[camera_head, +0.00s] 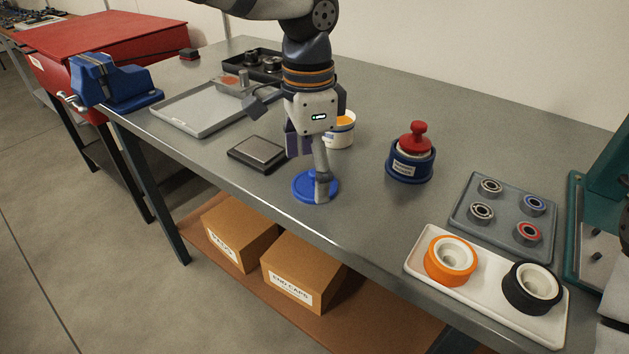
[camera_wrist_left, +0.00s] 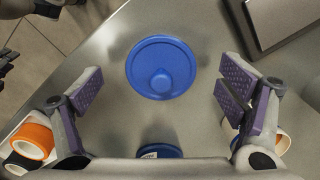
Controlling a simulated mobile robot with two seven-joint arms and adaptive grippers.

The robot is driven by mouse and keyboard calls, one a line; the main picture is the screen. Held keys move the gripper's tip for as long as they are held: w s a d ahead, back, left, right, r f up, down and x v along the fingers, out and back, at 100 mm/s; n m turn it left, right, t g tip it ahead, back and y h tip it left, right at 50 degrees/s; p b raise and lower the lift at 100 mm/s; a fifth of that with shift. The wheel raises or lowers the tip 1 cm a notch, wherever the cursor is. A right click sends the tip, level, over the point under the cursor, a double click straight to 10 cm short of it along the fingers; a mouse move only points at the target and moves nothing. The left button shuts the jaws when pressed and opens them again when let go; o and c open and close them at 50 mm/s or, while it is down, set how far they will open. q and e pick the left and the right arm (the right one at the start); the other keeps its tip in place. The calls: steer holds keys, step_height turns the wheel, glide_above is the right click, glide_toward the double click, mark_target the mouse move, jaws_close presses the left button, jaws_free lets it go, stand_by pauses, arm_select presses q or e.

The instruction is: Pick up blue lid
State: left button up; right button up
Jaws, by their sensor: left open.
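The blue lid (camera_head: 300,188) is a flat round disc lying on the grey workbench near its front edge. In the left wrist view the lid (camera_wrist_left: 161,66) shows a round knob on top and lies beyond and between the spread fingers. My left gripper (camera_head: 318,180) hangs over the lid in the head view, partly covering it. In the left wrist view, my left gripper (camera_wrist_left: 160,92) is open and empty, with purple pads wide apart. My right gripper is not recognisable in the head view; only a bit of pale arm shows at the right edge.
A dark scale-like block (camera_head: 258,153) lies left of the lid, and a white cup (camera_head: 341,130) stands behind the gripper. A blue container with a red knob (camera_head: 411,155) stands to the right. Further right are a grey bearing tray (camera_head: 470,232) and a white tray (camera_head: 415,263) with orange and black rings.

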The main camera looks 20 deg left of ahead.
arm_select(q)
steer(key=shift+w+f, duration=0.1)
steer(key=shift+f, duration=0.6)
steer(key=c, duration=1)
steer(key=shift+r, duration=0.15)
